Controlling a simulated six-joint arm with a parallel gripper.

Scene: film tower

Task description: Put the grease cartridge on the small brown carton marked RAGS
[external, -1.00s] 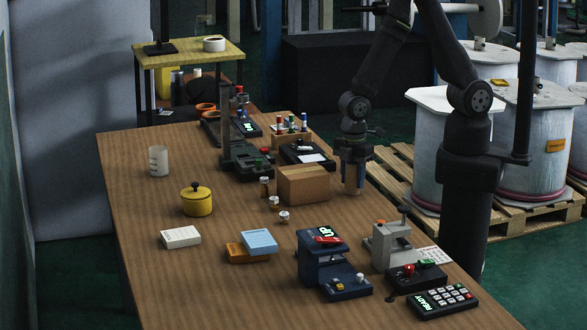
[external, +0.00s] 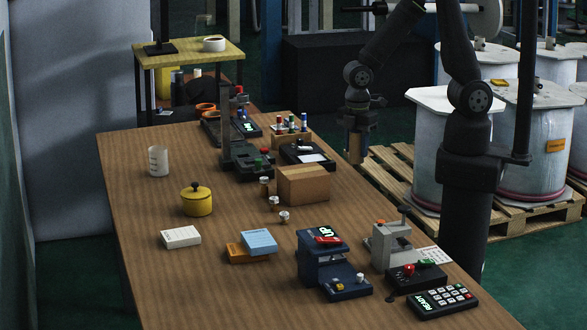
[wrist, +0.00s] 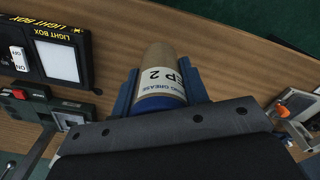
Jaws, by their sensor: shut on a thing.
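My gripper (external: 355,130) is shut on the grease cartridge (external: 355,148), a tan tube with a blue band, and holds it upright in the air to the right of the brown carton. In the wrist view the cartridge (wrist: 167,75) sits between the blue fingers, with "EP 2" and "GREASE" on its label. The small brown carton (external: 303,186) stands on the table, its top bare. Its RAGS marking cannot be read from here, and the carton is not visible in the wrist view.
The light box (external: 306,153) stands behind the carton, with a rack of small bottles (external: 290,135) behind that. Several small jars (external: 274,203) stand left of the carton.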

